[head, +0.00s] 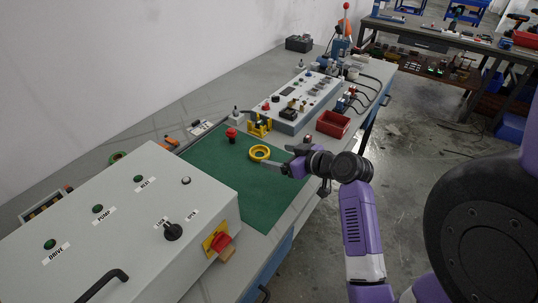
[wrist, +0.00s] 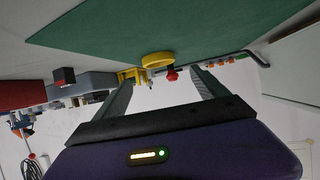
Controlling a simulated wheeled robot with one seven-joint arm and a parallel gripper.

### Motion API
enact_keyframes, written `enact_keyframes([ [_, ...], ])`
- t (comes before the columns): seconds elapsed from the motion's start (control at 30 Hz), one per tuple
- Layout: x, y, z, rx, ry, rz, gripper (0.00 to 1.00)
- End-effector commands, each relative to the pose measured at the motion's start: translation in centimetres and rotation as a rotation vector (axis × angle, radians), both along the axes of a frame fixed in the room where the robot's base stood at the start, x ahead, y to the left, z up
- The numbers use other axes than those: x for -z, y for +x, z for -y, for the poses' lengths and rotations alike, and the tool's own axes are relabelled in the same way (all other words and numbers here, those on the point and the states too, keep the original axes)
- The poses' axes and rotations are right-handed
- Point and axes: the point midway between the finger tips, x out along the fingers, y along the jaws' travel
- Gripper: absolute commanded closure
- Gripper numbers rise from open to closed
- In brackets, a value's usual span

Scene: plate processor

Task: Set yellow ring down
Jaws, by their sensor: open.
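The yellow ring (head: 259,153) lies on the green mat (head: 262,200), near the mat's right side. My gripper (head: 276,157) is just to the right of the ring, with its jaws open and nothing between them. In the wrist view the ring (wrist: 158,60) shows beyond the open fingers (wrist: 160,85). It looks apart from the fingers there.
A grey control box (head: 150,225) with buttons and a handle fills the front left. A grey panel (head: 303,100) and a red bin (head: 333,123) stand beyond the mat. The mat's front part is clear.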

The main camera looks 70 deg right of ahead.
Motion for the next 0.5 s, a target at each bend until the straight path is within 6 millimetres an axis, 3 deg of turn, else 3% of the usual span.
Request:
enact_keyframes([
  [0.2, -1.2, -2.1, -0.9, 0.001, -0.001, 0.002, 0.17],
  [0.5, -1.5, -2.5, -1.1, 0.002, -0.002, 0.002, 0.17],
])
